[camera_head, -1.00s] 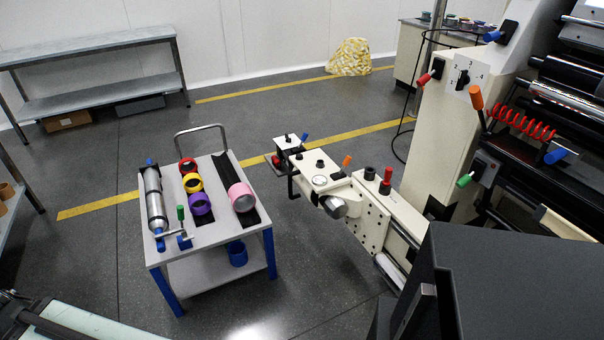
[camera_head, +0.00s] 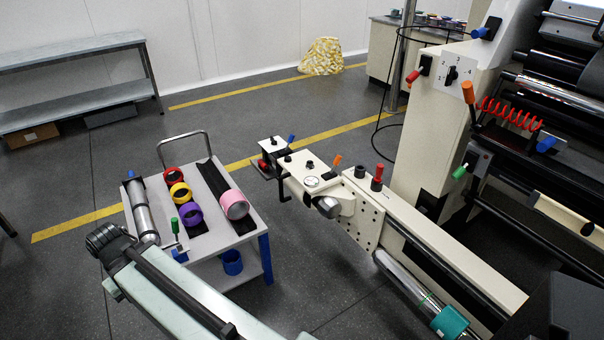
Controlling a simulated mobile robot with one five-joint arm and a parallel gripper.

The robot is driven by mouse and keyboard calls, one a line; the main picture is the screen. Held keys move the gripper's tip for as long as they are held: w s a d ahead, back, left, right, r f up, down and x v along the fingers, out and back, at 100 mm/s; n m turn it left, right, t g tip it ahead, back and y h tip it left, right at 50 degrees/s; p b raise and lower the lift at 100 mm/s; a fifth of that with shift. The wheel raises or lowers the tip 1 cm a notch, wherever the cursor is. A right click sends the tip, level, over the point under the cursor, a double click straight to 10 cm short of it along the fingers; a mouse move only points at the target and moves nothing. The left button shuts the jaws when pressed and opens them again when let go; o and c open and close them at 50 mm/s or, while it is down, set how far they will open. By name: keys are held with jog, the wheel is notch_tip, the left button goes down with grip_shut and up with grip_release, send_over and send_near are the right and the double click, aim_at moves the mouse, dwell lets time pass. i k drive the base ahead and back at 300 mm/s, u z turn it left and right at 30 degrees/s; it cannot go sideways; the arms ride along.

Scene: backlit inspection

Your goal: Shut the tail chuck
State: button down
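No part in view is plainly marked as the tail chuck. A cream machine arm (camera_head: 360,225) reaches left from the big machine. At the arm's far end is a small block with a blue-tipped lever (camera_head: 291,139). Below the arm, a silver shaft (camera_head: 402,276) carries a teal collar (camera_head: 449,322). My own pale green arm crosses the lower left; my gripper does not show.
A trolley (camera_head: 230,244) with coloured rings and a silver cylinder stands left of the machine arm, partly behind my arm. Grey shelving (camera_head: 75,55) stands at the back left. A dark box-shaped part (camera_head: 575,310) fills the lower right corner. Open floor (camera_head: 310,290) lies between trolley and machine.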

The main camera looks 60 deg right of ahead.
aim_at(307, 176)
jog(key=z, duration=0.25)
jog(key=i, duration=1)
jog(key=u, duration=0.05)
